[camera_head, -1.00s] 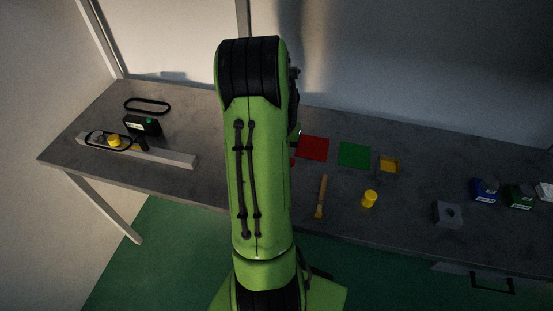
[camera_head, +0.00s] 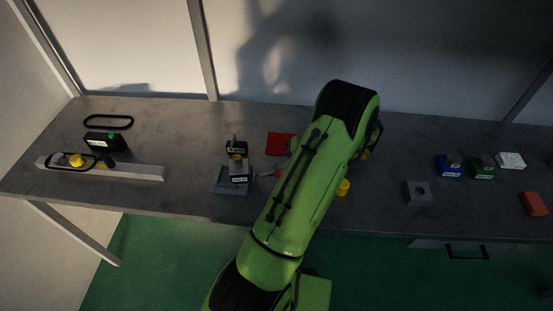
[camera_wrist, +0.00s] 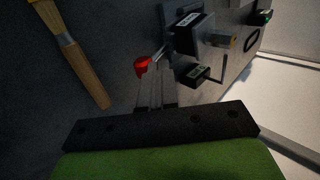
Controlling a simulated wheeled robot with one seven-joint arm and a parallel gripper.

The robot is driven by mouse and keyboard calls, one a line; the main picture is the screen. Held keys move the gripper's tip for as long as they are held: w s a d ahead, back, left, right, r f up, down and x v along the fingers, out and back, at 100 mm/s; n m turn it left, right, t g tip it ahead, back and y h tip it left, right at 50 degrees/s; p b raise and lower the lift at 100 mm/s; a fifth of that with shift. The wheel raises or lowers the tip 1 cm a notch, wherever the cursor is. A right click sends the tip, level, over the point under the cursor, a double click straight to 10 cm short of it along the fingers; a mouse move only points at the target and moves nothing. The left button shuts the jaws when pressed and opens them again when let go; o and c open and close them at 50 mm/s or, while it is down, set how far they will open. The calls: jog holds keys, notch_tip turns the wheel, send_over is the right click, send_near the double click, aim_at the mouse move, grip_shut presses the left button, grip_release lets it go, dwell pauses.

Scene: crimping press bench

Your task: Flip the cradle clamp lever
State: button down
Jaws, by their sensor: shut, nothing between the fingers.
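The crimping press (camera_head: 238,172), a grey and black unit with white labels on a grey base, stands mid-bench in the head view. A lever with a red tip (camera_head: 278,173) sticks out from its right side. In the wrist view the press (camera_wrist: 190,28) is at upper middle, and the lever's red knob (camera_wrist: 142,66) is just left of my fingertips. My gripper (camera_wrist: 158,76) is shut and empty, very close to the red knob; I cannot tell whether they touch. In the head view my arm hides the gripper.
A wooden-handled brush (camera_wrist: 80,60) lies left of my gripper in the wrist view. A yellow cylinder (camera_head: 343,187) and a grey block with a hole (camera_head: 417,193) stand right of my arm. A long bar (camera_head: 130,171) lies at left. Bare bench lies between bar and press.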

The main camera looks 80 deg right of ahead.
jog(key=shift+s+f, duration=0.3)
jog(key=shift+f, duration=0.25)
dwell(0.4)
